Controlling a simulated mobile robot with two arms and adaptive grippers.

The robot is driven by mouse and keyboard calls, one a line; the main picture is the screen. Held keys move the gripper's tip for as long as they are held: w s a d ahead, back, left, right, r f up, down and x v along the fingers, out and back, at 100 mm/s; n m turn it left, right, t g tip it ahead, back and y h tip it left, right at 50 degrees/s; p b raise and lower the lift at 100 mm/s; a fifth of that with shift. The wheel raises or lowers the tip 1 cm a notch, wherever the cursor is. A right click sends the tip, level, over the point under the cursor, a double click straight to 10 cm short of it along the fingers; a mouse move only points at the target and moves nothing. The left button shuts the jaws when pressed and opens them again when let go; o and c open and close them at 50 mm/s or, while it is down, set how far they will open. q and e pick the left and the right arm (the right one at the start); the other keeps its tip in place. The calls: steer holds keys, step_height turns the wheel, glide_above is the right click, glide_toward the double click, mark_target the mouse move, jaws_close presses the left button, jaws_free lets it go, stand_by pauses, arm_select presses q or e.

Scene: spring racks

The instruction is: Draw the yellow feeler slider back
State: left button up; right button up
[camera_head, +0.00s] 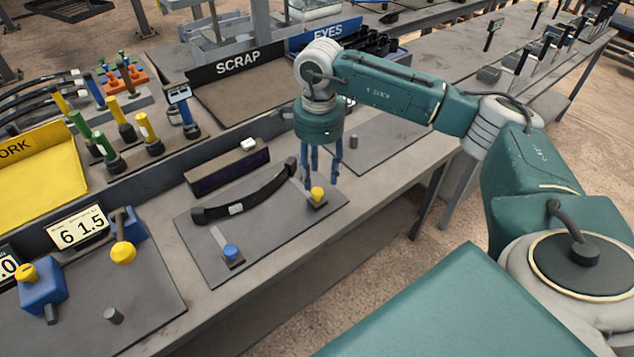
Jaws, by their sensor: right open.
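The yellow feeler slider (318,196) has a yellow knob on a dark block, at the right end of a dark mat (270,230) on the bench. A thin pale strip runs from it toward the end of a curved black leaf spring (245,200). A blue-knobbed slider (231,253) sits at the mat's front left. My right gripper (321,180) points down with its fingers apart, just above and behind the yellow knob. I cannot tell whether a finger touches the slider. My left gripper is not in view.
A dark display box (227,174) stands behind the mat. The SCRAP tray (245,95) and the EYES bin (350,45) are farther back. A yellow tray (40,180) and a blue block with a yellow knob (42,285) are at left. The bench's front edge is close to the mat.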

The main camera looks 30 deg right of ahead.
mark_target(317, 190)
steer(key=f, duration=0.3)
steer(key=shift+w+f+p, duration=0.25)
steer(key=shift+p, duration=0.1)
step_height(317, 190, down, 2)
steer(key=shift+f, duration=0.2)
steer(key=shift+c, duration=1.3)
steer(key=c, duration=0.8)
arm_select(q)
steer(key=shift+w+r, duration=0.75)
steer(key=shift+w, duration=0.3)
arm_select(e)
jaws_close()
